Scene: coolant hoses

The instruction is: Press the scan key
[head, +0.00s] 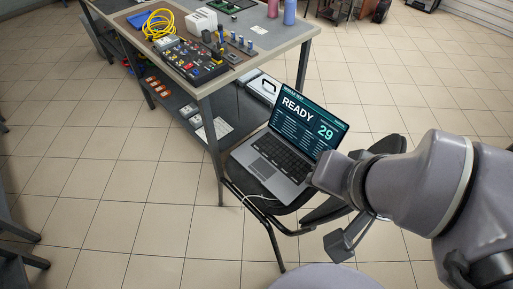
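An open laptop (270,172) sits on a black chair seat in the middle of the head view. Its screen (306,120) reads READY with a large 29. The dark keyboard (284,158) faces up, and the touchpad lies at its front left. The keys are too small to read, so I cannot tell which one is the scan key. My arm comes in from the right, and my gripper (338,208) is at the right edge of the laptop, overlapping its corner in the picture. Its fingers are partly hidden, and their opening is unclear.
A workbench (285,42) at the upper left holds a black control panel (190,58), a coiled yellow hose (159,23) and bottles. Its lower shelf holds boxes. The chair's backrest (385,147) is partly behind my arm. A white cable (258,196) hangs at the seat.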

